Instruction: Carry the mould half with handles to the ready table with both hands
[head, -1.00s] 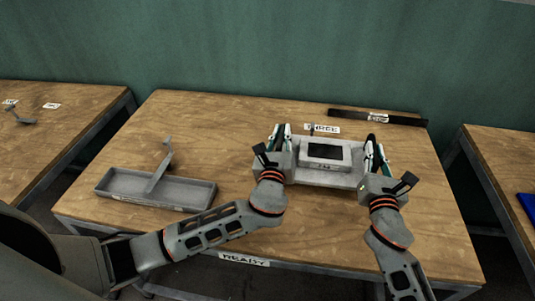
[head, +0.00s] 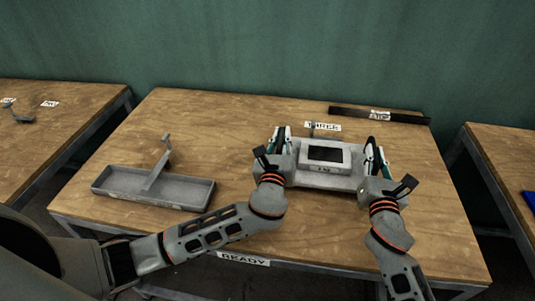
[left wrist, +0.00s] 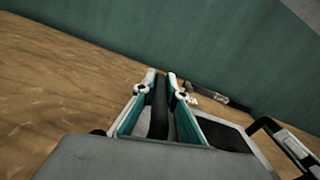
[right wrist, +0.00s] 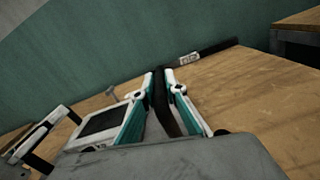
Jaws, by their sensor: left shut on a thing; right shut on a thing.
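The mould half (head: 330,180) is a light grey block with a raised white-rimmed top and a dark recess. It is level over the ready table (head: 225,115), right of the table's middle; I cannot tell whether it touches the wood. My left gripper (head: 281,131) is shut on its left handle, a dark bar that shows between the fingers in the left wrist view (left wrist: 158,118). My right gripper (head: 374,146) is shut on its right handle, also dark in the right wrist view (right wrist: 163,110). The underside is hidden.
Behind the mould half are a "THREE" label (head: 323,126), a small upright piece and a black bar (head: 405,117). Other tables flank both sides. Bare wood lies between tray and mould half.

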